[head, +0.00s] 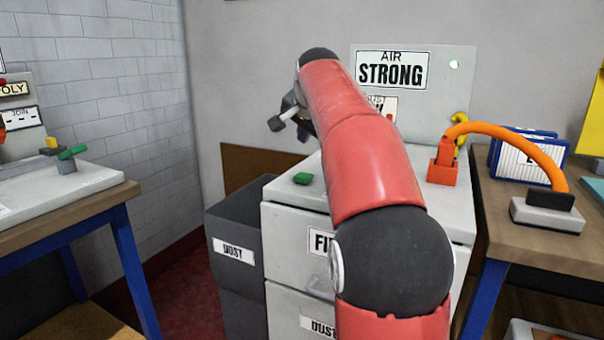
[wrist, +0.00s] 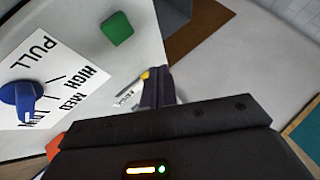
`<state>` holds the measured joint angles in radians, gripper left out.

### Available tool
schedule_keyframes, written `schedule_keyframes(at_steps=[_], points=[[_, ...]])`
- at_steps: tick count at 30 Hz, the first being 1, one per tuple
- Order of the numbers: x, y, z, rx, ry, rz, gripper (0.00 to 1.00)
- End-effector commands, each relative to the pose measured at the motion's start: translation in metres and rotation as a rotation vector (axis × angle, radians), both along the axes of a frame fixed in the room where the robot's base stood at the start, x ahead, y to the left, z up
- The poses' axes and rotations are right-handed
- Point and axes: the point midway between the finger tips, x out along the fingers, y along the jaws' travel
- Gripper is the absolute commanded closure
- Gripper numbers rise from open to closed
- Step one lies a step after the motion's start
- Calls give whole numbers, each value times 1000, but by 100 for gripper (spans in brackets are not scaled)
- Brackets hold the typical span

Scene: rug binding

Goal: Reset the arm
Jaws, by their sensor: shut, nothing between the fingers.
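My red and black arm reaches forward over a light grey cabinet (head: 290,210) in the head view. My gripper (head: 284,124) is at the arm's far end, raised above the cabinet's left part and partly hidden behind the arm. In the wrist view my gripper's dark fingers (wrist: 157,86) are together, with nothing held between them. A green block-like piece (head: 303,178) is on the cabinet top, below and apart from my gripper; it also shows in the wrist view (wrist: 117,28).
A blue knob (wrist: 22,98) sits on a HIGH/MED/LOW label. A dark DUST bin (head: 232,251) stands left of the cabinet. A bench (head: 68,212) is at left. At right, an orange hose (head: 515,138) arches over another bench (head: 497,222) with a grey-black tool (head: 548,211).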

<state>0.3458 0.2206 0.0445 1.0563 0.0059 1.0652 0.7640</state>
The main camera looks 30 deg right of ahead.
Motion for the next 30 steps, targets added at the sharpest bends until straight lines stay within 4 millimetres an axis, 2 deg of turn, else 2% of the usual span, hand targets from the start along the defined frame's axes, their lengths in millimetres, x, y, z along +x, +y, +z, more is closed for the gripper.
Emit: schedule_keyframes(at_steps=[10, 14, 17, 20, 26, 30], points=[[-1, 1, 0, -1, 1, 3, 100], [-16, 17, -4, -26, 23, 47, 100], [-44, 44, -15, -71, 65, 129, 100], [-86, 76, -35, -133, 119, 242, 100], [-181, 129, -99, -255, 223, 485, 100], [-249, 154, -156, -332, 284, 655, 100]])
